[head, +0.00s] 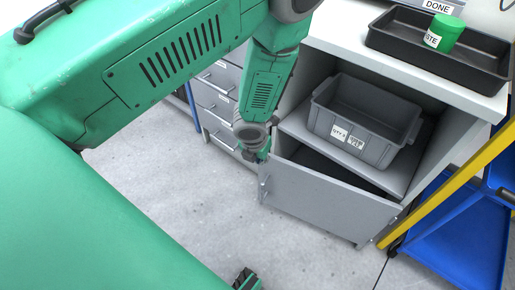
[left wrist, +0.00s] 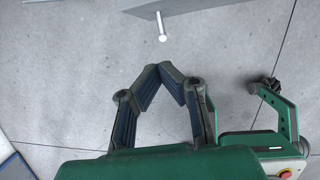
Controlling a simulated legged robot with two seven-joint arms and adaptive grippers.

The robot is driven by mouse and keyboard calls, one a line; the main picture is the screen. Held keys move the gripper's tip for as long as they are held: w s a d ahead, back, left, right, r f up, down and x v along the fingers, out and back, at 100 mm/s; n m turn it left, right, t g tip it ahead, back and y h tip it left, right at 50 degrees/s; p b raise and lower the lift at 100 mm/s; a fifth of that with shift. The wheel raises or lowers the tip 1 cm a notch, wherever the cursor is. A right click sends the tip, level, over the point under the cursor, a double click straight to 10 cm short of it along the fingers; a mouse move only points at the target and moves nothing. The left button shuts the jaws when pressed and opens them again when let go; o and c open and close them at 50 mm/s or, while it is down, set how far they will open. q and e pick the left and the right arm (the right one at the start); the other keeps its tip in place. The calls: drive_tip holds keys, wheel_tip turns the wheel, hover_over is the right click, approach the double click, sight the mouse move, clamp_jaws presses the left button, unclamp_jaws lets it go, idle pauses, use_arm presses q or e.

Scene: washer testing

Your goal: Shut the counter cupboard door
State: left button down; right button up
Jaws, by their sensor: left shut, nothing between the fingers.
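The cupboard door (head: 325,200) is a grey panel standing ajar in front of the counter cupboard (head: 410,178), with a dark gap behind its top edge. Its small handle (head: 265,187) is at its left end. In the left wrist view a corner of the door (left wrist: 185,5) and the handle (left wrist: 161,27) show at the top. My left gripper (head: 258,156) is by the door's upper left corner, partly hidden by its own wrist. In the left wrist view its fingertips (left wrist: 166,72) meet, empty, and the handle appears beyond them. I cannot tell whether it touches the door. My right gripper is not in view.
A grey bin (head: 365,115) sits on the cupboard shelf. Drawers (head: 215,100) stand left of the cupboard. A blue cart (head: 455,235) with a yellow bar is close on the right. The floor in front is clear.

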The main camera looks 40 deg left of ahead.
sight(270, 160)
use_arm(q)
drive_tip(key=w+f+b, duration=0.1)
drive_tip(key=f, duration=0.1)
drive_tip(key=w+f+b, duration=0.1)
drive_tip(key=w+f, duration=0.1)
drive_tip(key=f, duration=0.1)
drive_tip(key=w+f+b, duration=0.1)
drive_tip(key=f, duration=0.1)
drive_tip(key=shift+w+f+b, duration=0.15)
drive_tip(key=shift+w+b, duration=0.05)
drive_tip(key=shift+b, duration=0.1)
drive_tip(key=shift+w+r, duration=0.2)
drive_tip(key=shift+w, duration=0.55)
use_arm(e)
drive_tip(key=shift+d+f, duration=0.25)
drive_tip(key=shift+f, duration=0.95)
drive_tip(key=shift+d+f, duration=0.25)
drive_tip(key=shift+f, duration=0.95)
